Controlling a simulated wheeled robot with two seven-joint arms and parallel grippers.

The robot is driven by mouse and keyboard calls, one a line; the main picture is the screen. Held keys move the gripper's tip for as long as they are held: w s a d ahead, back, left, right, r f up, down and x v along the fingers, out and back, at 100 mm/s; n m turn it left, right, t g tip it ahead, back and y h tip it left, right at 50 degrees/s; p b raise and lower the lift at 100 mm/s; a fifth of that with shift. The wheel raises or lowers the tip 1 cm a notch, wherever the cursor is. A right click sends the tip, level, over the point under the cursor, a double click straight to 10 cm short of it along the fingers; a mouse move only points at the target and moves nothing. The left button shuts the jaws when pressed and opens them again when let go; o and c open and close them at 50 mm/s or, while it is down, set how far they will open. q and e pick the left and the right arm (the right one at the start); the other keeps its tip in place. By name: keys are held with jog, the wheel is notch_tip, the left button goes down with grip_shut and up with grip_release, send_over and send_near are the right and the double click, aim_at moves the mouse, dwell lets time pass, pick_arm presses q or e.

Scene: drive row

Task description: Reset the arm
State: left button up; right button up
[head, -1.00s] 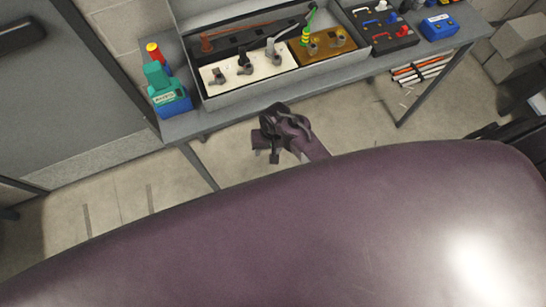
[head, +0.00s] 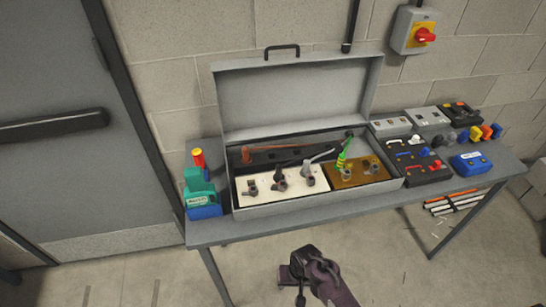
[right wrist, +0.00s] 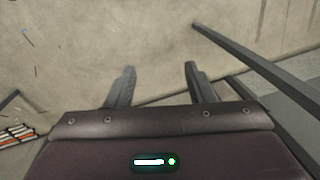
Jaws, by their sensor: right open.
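My right gripper (head: 300,276) is low in the head view, in front of the table and below its top. In the right wrist view its two fingers (right wrist: 158,88) stand apart with nothing between them, over bare floor. The gripper touches nothing that I can see. My left gripper is not in view.
A grey table (head: 300,226) bears an open grey metal case (head: 300,88) with white and brown panels inside. A teal and blue device (head: 201,192) stands left of it. Black trays and a blue box (head: 472,161) are right. A red-yellow switch (head: 417,32) hangs on the wall.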

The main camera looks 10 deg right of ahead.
jog(key=s+d+f+n+b, duration=0.2)
jog(key=s+d+f+b, duration=0.2)
jog(key=s+f, duration=1.1)
jog(key=s+d+f+n+b, duration=0.1)
jog(key=s+d+f, duration=0.2)
jog(key=s+f, duration=0.2)
jog(key=s+d+f+n+t+h+b, duration=0.1)
jog(key=s+d+f+b, duration=0.1)
jog(key=s+f, duration=0.3)
jog(key=s+d, duration=0.1)
jog(key=s, duration=0.2)
jog(key=shift+d+f+h, duration=0.15)
jog(key=shift+d+h, duration=0.15)
jog(key=shift+d, duration=0.05)
